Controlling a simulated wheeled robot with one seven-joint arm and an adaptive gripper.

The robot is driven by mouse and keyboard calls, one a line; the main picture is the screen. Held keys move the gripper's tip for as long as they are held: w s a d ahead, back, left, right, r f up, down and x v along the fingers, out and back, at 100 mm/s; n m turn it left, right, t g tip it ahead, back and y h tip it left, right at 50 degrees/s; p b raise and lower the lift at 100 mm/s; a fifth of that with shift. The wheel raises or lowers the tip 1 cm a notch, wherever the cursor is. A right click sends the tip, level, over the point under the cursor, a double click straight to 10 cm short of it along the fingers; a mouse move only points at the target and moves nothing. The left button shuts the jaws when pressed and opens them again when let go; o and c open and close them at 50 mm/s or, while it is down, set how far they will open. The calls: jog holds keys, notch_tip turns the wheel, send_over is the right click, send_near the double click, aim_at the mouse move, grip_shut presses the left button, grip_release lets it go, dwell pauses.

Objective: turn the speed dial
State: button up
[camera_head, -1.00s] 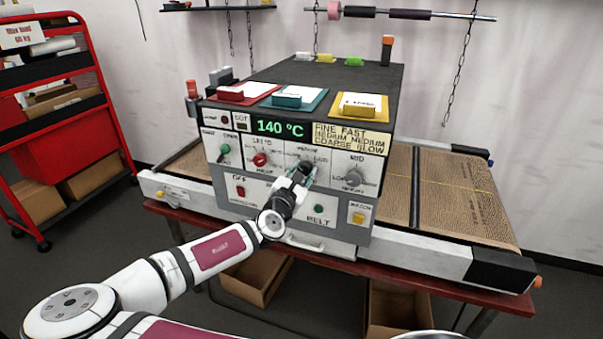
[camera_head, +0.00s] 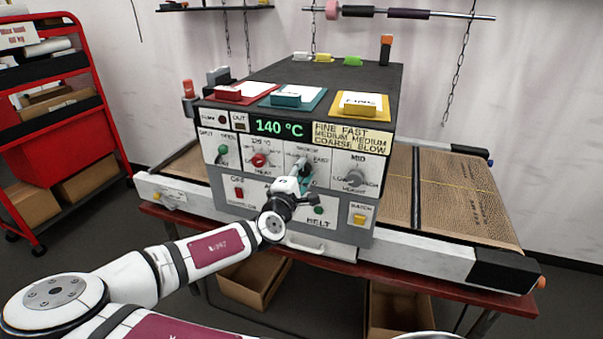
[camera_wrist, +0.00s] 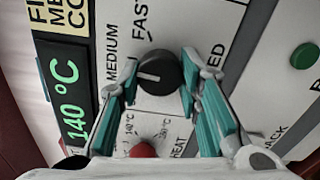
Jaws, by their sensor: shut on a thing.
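The speed dial (camera_wrist: 160,74) is a round black knob with a white pointer line on the machine's white front panel. In the wrist view the line points left, toward the word MEDIUM, with FAST printed above. My gripper (camera_wrist: 158,72) has its teal fingers on either side of the dial and is shut on it. In the head view my gripper (camera_head: 301,170) reaches the panel below the green 140 °C display (camera_head: 280,127) and covers part of the dial.
The red heat knob (camera_head: 259,160) is left of the dial, and a grey height knob (camera_head: 355,176) is right. A green belt button (camera_head: 319,210) sits below. A sign (camera_head: 352,138) lists FINE FAST, MEDIUM MEDIUM, COARSE SLOW.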

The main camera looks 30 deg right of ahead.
jog(key=m, duration=0.5)
jog(key=shift+m, duration=0.3)
jog(key=m+p, duration=0.1)
jog(key=m, duration=0.4)
jog(key=shift+s, duration=0.1)
jog(key=shift+m, duration=0.3)
jog(key=o, duration=1.1)
jog(key=shift+o, duration=0.2)
jog(key=shift+a, duration=0.1)
jog(key=v, duration=1.1)
jog(key=shift+s+a, duration=0.25)
jog(key=shift+s, duration=0.05)
